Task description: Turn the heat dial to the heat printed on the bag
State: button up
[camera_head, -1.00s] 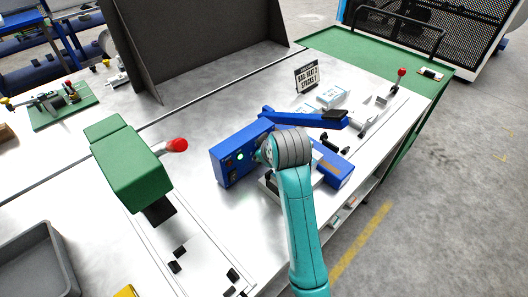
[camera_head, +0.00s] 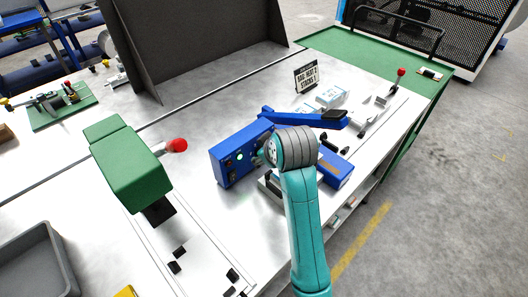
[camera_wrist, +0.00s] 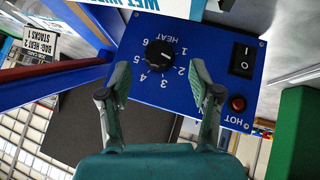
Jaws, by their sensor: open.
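The black heat dial (camera_wrist: 160,54) is on the blue sealer panel (camera_wrist: 205,40) in the wrist view, ringed by upside-down numbers and the word HEAT. A small white mark shows on the dial; which number it points at I cannot tell for sure. My gripper (camera_wrist: 158,73) is open, its fingertips apart on either side of the dial's lower edge in the picture; contact is not clear.
The panel also carries a black rocker switch (camera_wrist: 242,60) and a red HOT lamp (camera_wrist: 237,103). The sealer's blue arm (camera_head: 300,117) extends above its body. A green machine (camera_head: 127,168) with a red-knobbed lever (camera_head: 176,145) stands to the left. Bare bench lies between them.

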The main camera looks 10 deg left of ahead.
jog(key=v, duration=0.8)
jog(key=shift+s+r, duration=0.25)
jog(key=shift+d, duration=0.1)
